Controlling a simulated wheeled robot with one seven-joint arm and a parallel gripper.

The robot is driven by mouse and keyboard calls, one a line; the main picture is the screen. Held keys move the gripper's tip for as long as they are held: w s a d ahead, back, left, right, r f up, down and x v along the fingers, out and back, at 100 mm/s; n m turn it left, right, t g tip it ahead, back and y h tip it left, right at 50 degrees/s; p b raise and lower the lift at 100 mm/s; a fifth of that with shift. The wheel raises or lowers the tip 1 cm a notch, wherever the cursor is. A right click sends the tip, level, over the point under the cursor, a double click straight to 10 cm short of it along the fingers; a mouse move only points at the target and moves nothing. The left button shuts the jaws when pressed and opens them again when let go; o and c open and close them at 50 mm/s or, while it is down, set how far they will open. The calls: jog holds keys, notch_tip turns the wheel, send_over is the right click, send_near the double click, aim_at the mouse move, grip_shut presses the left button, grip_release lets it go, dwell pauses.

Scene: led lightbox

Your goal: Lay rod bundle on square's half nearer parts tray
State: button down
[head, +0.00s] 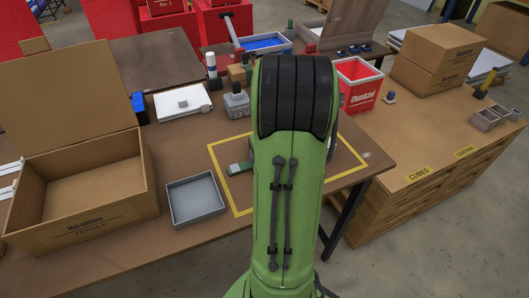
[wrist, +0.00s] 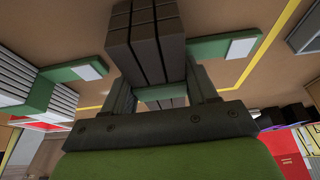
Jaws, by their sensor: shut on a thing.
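The yellow square outline (head: 237,211) lies on the brown table, its middle hidden behind my green arm. An empty grey tray (head: 196,201), likely the parts tray, stands just left of the square. Its edge seems to show in the wrist view (wrist: 306,36). In the wrist view my gripper (wrist: 163,92) is shut on a bundle of dark grey bars (wrist: 145,38), likely the rod bundle. Its contact with the table cannot be told. A green piece with a white patch (head: 239,168) shows inside the square left of my arm. My gripper is hidden in the head view.
An open cardboard box (head: 82,193) stands left of the tray. A grey block-like item (head: 236,105) and a red bin (head: 357,86) stand behind the square. Striped white and green pieces (wrist: 38,88) show at the wrist view's left. The table's right edge is close to the square.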

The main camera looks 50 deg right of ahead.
jog(key=shift+c, duration=1.6)
grip_release()
jog(key=shift+f, duration=0.1)
jog(key=shift+r, duration=0.4)
jog(key=p+v, duration=0.4)
jog(key=v, duration=0.8)
jog(key=w+a+r+n+t, duration=0.1)
jog(key=w+a+r, duration=0.1)
jog(key=a, duration=0.5)
jog(key=w+a+r+n, duration=0.1)
jog(key=a+r+n, duration=0.1)
jog(key=a, duration=0.5)
jog(key=s+a+n+y, duration=0.1)
jog(key=s+a, duration=0.3)
jog(key=a, duration=0.3)
jog(key=s+a+r+n+y, duration=0.1)
jog(key=s+a+n, duration=0.1)
jog(key=s+a, duration=0.2)
jog(key=a, duration=0.3)
jog(key=shift+a+r+t+b, duration=0.25)
jog(key=shift+r+t+b, duration=0.05)
jog(key=shift+t, duration=0.1)
notch_tip(320, 180, up, 5)
jog(key=p, duration=0.5)
jog(key=shift+r, duration=0.15)
